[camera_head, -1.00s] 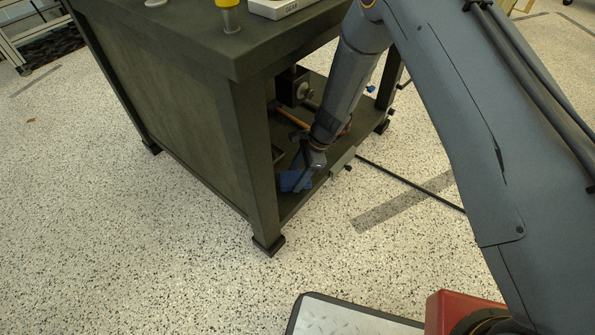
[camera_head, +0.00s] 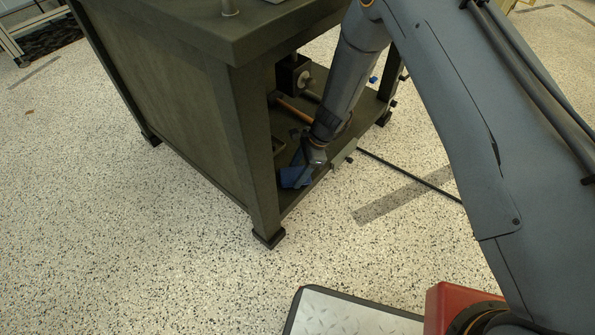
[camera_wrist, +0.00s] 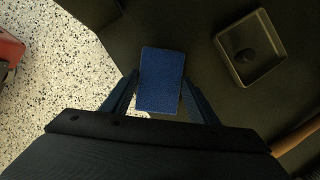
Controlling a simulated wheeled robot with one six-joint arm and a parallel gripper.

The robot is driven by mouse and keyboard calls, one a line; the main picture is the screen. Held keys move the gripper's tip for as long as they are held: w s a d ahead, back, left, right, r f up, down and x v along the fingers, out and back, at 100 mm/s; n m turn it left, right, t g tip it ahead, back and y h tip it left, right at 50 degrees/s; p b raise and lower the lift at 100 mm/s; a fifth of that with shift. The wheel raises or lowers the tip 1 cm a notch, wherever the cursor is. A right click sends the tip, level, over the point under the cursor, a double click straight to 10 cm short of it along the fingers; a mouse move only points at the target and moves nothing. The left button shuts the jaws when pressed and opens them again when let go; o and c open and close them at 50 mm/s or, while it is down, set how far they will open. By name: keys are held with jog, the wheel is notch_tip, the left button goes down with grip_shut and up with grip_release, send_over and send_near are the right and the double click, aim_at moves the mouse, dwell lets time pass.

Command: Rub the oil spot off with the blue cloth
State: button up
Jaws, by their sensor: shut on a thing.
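My gripper (camera_wrist: 160,98) is shut on the blue cloth (camera_wrist: 160,80), which sits between its two fingers in the wrist view. In the head view the cloth (camera_head: 296,177) is at the low shelf (camera_head: 291,158) of the dark workbench, by the near corner leg. My wrist reaches down to it under the bench top. I cannot make out an oil spot for certain in either view; the cloth and gripper hide part of the shelf.
A square tray (camera_wrist: 224,42) with a dark round thing inside lies right of the cloth. A wooden handle (camera_wrist: 298,138) is beyond it. The bench's corner leg (camera_head: 257,165) stands close to the cloth's left.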

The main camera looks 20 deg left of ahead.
jog(key=shift+f+b, duration=0.35)
jog(key=shift+f, duration=0.3)
dwell(0.4)
jog(key=shift+w+d+b, duration=0.4)
jog(key=shift+w+d, duration=0.1)
jog(key=shift+w, duration=0.65)
jog(key=shift+w+d+b, duration=0.4)
jog(key=shift+w+d, duration=0.05)
jog(key=shift+w, duration=0.75)
jog(key=shift+w+d+b, duration=0.4)
jog(key=shift+w+d, duration=0.1)
jog(key=shift+w, duration=0.65)
jog(key=shift+s, duration=0.1)
jog(key=shift+s+a+p, duration=0.5)
jog(key=shift+s+p, duration=0.25)
jog(key=shift+s, duration=0.45)
jog(key=shift+s+a+p, duration=0.45)
jog(key=shift+s+p, duration=0.35)
jog(key=shift+s, duration=0.35)
jog(key=shift+s+a+p, duration=0.5)
jog(key=shift+s+p, duration=0.25)
jog(key=shift+s, duration=0.45)
jog(key=shift+w, duration=0.1)
